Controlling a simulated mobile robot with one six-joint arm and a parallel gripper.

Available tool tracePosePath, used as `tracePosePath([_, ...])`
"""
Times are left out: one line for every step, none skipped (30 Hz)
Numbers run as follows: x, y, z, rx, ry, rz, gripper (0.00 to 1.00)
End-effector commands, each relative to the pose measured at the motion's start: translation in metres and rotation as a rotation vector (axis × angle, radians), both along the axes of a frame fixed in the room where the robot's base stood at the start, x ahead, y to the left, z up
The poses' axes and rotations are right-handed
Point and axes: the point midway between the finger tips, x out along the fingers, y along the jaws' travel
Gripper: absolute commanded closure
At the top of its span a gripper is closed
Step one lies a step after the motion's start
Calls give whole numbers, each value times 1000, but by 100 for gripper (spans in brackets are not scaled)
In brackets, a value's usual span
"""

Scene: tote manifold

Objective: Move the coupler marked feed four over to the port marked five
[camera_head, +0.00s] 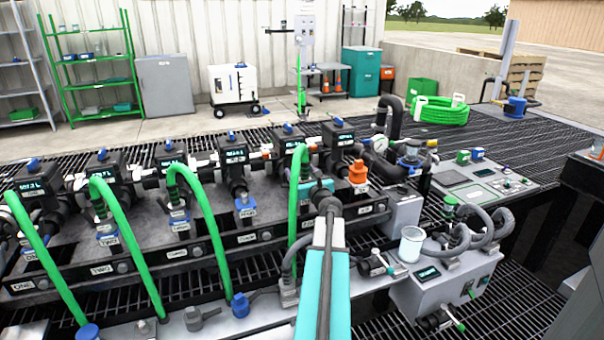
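My gripper (326,192) is at the far end of my arm, above the manifold near the fifth position. The arm and gripper body hide much of what is in front of them. A green hose (294,195) rises just left of my gripper and bends over at its top; its coupler, the coupler's marking and the port marked five are hidden or cannot be made out. A teal part shows at the gripper tip. Whether the fingers are open or shut on something is not visible. Port four (246,207), with a blue collar, has no hose on it.
Green hoses arch from port one (28,248), port two (107,234) and port three (179,218) towards the front rail. An orange cap (358,174) stands right of my gripper. A clear cup (411,243) sits on the grey box (450,280) at right.

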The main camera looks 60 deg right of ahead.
Motion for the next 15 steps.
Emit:
tracePosePath([0, 0, 0, 0, 0, 0, 36])
tracePosePath([0, 0, 0, 0, 0, 0, 36])
tracePosePath([-1, 1, 0, 0, 0, 0, 36])
tracePosePath([-1, 1, 0, 0, 0, 0, 36])
tracePosePath([-2, 1, 0, 0, 0, 0, 36])
tracePosePath([-3, 2, 0, 0, 0, 0, 36])
tracePosePath([-4, 3, 0, 0, 0, 0, 36])
tracePosePath([-5, 4, 0, 0, 0, 0, 36])
tracePosePath([-7, 5, 0, 0, 0, -1, 36])
tracePosePath([-8, 7, 0, 0, 0, -1, 36])
tracePosePath([-10, 8, 0, 0, 0, -1, 36])
tracePosePath([-13, 10, 0, 0, 0, -1, 36])
tracePosePath([-15, 11, 0, 0, 0, -1, 36])
tracePosePath([-17, 13, 0, 0, 0, -1, 36])
tracePosePath([-21, 15, 0, 0, 0, -1, 36])
